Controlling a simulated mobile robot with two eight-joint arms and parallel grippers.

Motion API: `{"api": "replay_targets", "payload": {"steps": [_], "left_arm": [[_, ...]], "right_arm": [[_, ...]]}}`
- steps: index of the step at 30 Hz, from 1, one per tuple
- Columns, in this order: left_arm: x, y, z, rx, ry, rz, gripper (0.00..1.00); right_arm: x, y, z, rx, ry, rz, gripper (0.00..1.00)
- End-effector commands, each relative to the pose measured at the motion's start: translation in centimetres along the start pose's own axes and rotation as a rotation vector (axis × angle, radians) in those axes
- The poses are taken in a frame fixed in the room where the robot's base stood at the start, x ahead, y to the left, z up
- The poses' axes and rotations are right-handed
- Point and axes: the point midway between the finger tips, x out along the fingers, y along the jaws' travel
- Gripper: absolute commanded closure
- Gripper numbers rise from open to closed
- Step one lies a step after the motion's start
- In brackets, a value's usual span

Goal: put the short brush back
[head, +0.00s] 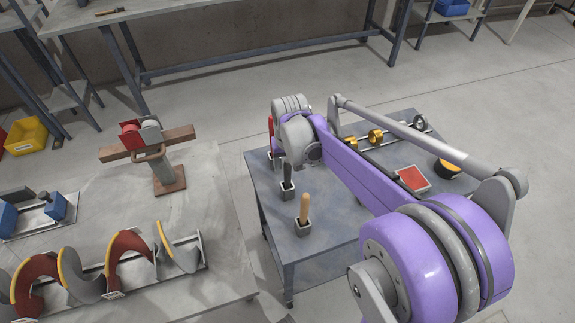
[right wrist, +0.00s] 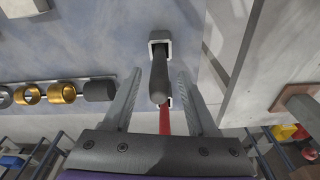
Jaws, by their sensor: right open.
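Upright handles stand in small square holders on the grey side table (head: 330,240): a wooden one (head: 304,207), a dark one (head: 287,176) and a red one (head: 270,130). I cannot tell which, if any, belongs to the short brush. In the right wrist view the dark handle (right wrist: 159,80) rises from its holder (right wrist: 160,38), and the red handle (right wrist: 165,120) shows beyond it. My right gripper (right wrist: 160,74) is open, with one finger on each side of the dark handle and gaps between. In the head view my right arm mostly hides it. My left gripper is out of view.
Brass rings on a rod (head: 376,138), a red pad (head: 412,178) and a round orange-topped item (head: 446,168) lie farther along the side table. An auger (head: 130,252) and a post with a wooden crossbar (head: 165,172) stand on the left bench.

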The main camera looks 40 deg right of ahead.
Motion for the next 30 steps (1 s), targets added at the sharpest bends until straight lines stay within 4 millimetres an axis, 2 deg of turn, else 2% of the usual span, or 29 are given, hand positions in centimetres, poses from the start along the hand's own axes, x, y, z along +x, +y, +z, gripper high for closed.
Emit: {"api": "replay_targets", "payload": {"steps": [5,12,18,22,25,28,30], "left_arm": [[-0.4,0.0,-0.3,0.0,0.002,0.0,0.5],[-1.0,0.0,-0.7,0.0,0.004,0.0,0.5],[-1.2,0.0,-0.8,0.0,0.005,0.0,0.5],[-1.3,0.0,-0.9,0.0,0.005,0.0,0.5],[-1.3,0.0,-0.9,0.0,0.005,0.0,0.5],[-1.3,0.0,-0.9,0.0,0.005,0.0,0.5],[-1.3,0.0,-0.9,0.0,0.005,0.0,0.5]], "right_arm": [[-2.6,0.0,0.0,0.0,0.0,0.0,0.42],[-7.9,0.0,0.0,0.0,0.0,0.0,0.42],[-11.0,0.0,0.0,0.0,0.0,0.0,0.42],[-11.9,-0.1,0.1,-0.004,0.002,-0.001,0.42],[-11.7,-0.9,1.5,-0.034,0.019,-0.007,0.42],[-10.7,-2.3,4.4,-0.099,0.061,-0.022,0.42],[-9.6,-3.5,7.2,-0.163,0.102,-0.037,0.42]]}}
